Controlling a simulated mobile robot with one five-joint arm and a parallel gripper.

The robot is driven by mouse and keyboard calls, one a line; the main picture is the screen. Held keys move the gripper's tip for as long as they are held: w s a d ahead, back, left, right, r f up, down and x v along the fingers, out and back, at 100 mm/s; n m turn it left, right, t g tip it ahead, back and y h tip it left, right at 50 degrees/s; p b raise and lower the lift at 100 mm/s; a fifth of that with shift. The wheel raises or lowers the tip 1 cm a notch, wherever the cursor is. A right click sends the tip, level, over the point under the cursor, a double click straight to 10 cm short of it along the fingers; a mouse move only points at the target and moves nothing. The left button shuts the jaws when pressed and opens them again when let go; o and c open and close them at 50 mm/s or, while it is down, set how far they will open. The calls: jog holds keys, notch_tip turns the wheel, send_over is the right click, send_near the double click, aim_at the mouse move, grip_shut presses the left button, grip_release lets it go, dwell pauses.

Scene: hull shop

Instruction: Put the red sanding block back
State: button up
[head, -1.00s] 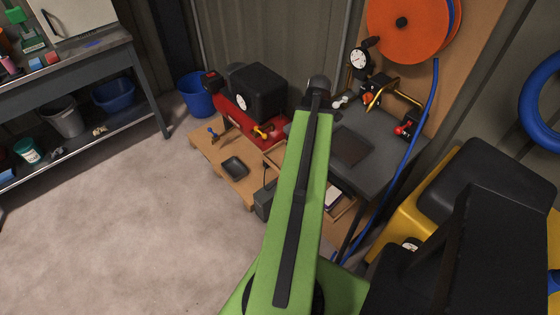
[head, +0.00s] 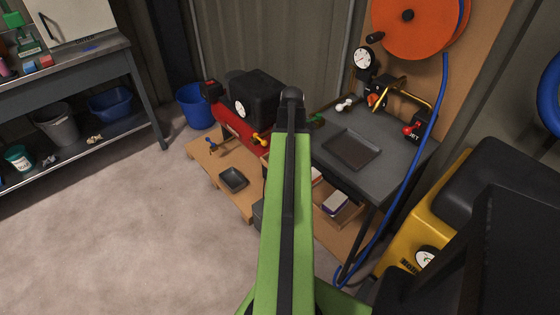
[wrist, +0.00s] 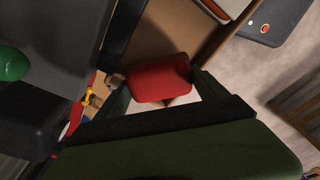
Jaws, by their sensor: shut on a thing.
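In the wrist view my gripper (wrist: 162,88) is shut on the red sanding block (wrist: 160,78), with a finger on each side of it. A brown board surface (wrist: 172,35) shows behind the block; I cannot tell the gap between them. In the head view my green arm covers the gripper and the held block. A wooden bin (head: 345,218) under the grey table holds a white-topped block (head: 335,202). A red and white piece shows beside my arm there, partly hidden.
The grey table (head: 385,165) carries a dark shallow tray (head: 351,150), a gauge and a brass-coloured frame. A blue hose (head: 428,125) hangs at its right. Floor at left is clear.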

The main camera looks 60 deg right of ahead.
jog(key=shift+f, duration=0.1)
jog(key=o, duration=1.5)
notch_tip(320, 180, up, 12)
jog(key=s+p, duration=0.1)
jog(key=p, duration=1.1)
jog(key=shift+s+d+r, duration=0.15)
jog(key=shift+d+r, duration=0.05)
jog(key=shift+d, duration=0.15)
